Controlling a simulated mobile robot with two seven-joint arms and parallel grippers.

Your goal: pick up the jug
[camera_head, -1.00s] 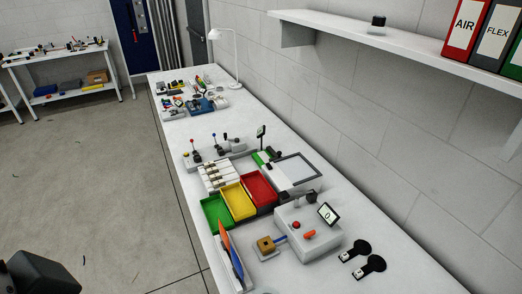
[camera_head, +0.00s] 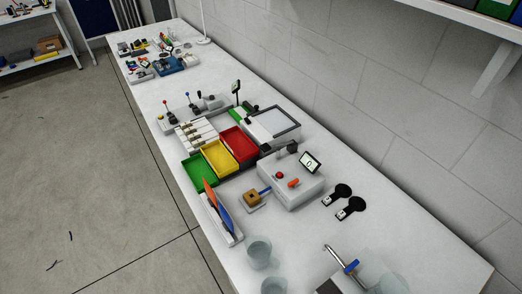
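Clear vessels stand at the near end of the long white workbench (camera_head: 410,238), at the bottom of the head view. One clear tumbler-like vessel (camera_head: 259,253) shows almost whole. A second clear vessel (camera_head: 273,286) is cut off by the bottom edge. A larger, faint see-through vessel (camera_head: 390,284), possibly the jug, is right of a metal tap with a blue handle (camera_head: 351,266) and also cut off. No handle or spout shows, so I cannot tell for sure which is the jug. Neither of my grippers is in view.
Green (camera_head: 199,169), yellow (camera_head: 219,157) and red (camera_head: 239,144) trays sit mid-bench. A grey box with a small display (camera_head: 290,183) and two black round-ended items (camera_head: 350,207) are nearer. A wall shelf (camera_head: 470,20) overhangs at upper right. The bench's right near part is bare.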

